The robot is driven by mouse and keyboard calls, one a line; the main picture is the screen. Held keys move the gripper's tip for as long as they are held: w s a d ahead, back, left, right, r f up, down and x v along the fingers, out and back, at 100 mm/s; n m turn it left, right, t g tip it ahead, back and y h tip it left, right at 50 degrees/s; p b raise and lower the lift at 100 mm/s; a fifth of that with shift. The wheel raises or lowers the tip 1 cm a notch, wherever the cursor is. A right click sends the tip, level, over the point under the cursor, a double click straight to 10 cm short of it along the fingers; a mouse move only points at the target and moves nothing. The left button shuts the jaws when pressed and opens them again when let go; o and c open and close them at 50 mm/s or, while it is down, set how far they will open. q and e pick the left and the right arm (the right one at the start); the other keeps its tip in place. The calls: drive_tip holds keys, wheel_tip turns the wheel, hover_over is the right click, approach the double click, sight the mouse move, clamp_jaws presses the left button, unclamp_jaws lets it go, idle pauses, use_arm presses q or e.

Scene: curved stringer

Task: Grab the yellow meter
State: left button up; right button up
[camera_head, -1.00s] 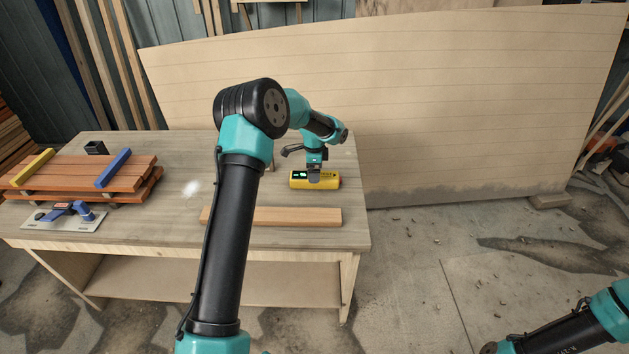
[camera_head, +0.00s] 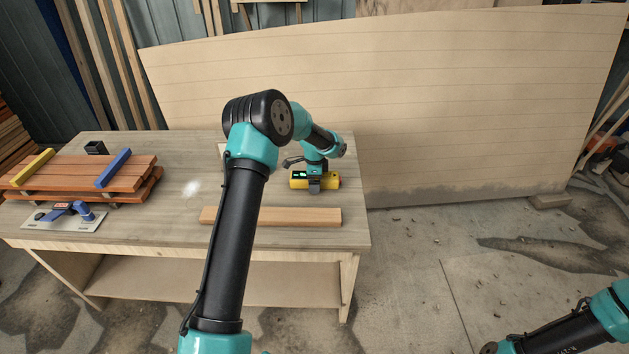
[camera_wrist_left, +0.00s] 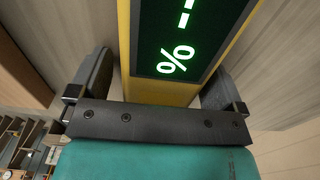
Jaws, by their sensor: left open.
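The yellow meter (camera_head: 328,181) lies on the workbench top, near its right end, behind a wooden strip. Its dark display with green signs fills the top of the left wrist view (camera_wrist_left: 185,40). My left gripper (camera_head: 314,186) is down at the meter. In the left wrist view its two open fingers (camera_wrist_left: 158,88) stand on either side of the yellow body, with small gaps visible. Only part of my right arm shows at the lower right of the head view; its gripper is not clearly visible.
The wooden strip (camera_head: 272,217) lies in front of the meter on the workbench (camera_head: 165,215). Stacked boards with clamps (camera_head: 85,172) and a blue tool on a plate (camera_head: 64,216) are at the left. A large wooden panel (camera_head: 450,100) stands behind.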

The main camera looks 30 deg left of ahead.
use_arm(q)
drive_tip(key=c, duration=1.2)
drive_tip(key=shift+r, duration=0.15)
drive_tip(key=shift+r, duration=1.45)
drive_tip(key=shift+s+r, duration=0.15)
drive_tip(key=shift+r, duration=0.1)
drive_tip(key=s+d, duration=0.2)
drive_tip(key=s, duration=0.2)
drive_tip(key=s+d+r, duration=0.1)
drive_tip(key=s+d, duration=0.2)
drive_tip(key=s, duration=0.2)
drive_tip(key=s+d, duration=0.3)
drive_tip(key=s, duration=0.1)
drive_tip(key=shift+s+d+r, duration=0.15)
drive_tip(key=shift+s, duration=0.05)
